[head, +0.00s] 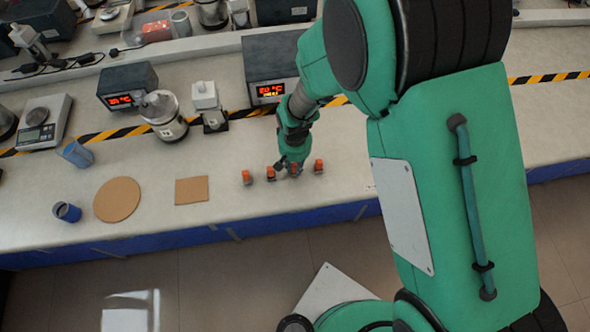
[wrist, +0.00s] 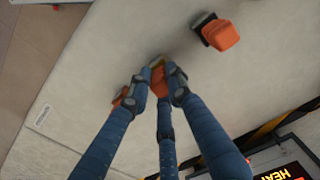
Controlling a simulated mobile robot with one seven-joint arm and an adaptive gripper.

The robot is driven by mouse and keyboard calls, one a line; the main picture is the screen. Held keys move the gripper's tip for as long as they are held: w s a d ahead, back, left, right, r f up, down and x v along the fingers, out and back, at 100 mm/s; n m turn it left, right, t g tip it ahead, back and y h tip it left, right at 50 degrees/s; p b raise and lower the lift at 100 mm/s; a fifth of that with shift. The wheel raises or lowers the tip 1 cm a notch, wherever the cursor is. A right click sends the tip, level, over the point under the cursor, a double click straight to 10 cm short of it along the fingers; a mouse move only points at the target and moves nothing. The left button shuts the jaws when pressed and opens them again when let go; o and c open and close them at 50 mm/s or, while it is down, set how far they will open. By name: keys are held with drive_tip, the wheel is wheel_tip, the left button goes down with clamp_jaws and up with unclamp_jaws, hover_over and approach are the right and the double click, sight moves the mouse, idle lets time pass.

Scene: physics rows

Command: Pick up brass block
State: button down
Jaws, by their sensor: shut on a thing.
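My gripper (head: 292,169) points down at the bench near its front edge, among a row of small orange-and-dark blocks. In the wrist view its three blue fingers (wrist: 161,82) are closed around a small block, taken as the brass block (wrist: 157,62), with a yellowish edge and an orange face. The fingers hide much of it. I cannot tell whether it is touching the bench. Another orange block (wrist: 222,34) with a dark end lies apart at upper right. Part of one more (wrist: 119,97) shows beside the left finger.
In the head view, orange blocks stand left (head: 247,177), nearer left (head: 270,173) and right (head: 319,166) of my gripper. A square cork mat (head: 192,190), a round cork mat (head: 117,199) and a blue cup (head: 67,211) lie further left. Heater boxes (head: 127,87) stand behind the striped tape.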

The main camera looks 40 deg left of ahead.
drive_tip(key=shift+r, duration=0.15)
drive_tip(key=shift+r, duration=0.5)
drive_tip(key=shift+s+d+r+p, duration=0.15)
drive_tip(key=shift+d+r+p, duration=0.05)
drive_tip(key=shift+r, duration=0.4)
drive_tip(key=shift+s+d+r+p, duration=0.15)
drive_tip(key=shift+r, duration=0.45)
drive_tip(key=s+d+r+p, duration=0.1)
drive_tip(key=s+d, duration=0.8)
drive_tip(key=d, duration=0.3)
drive_tip(key=shift+r, duration=0.15)
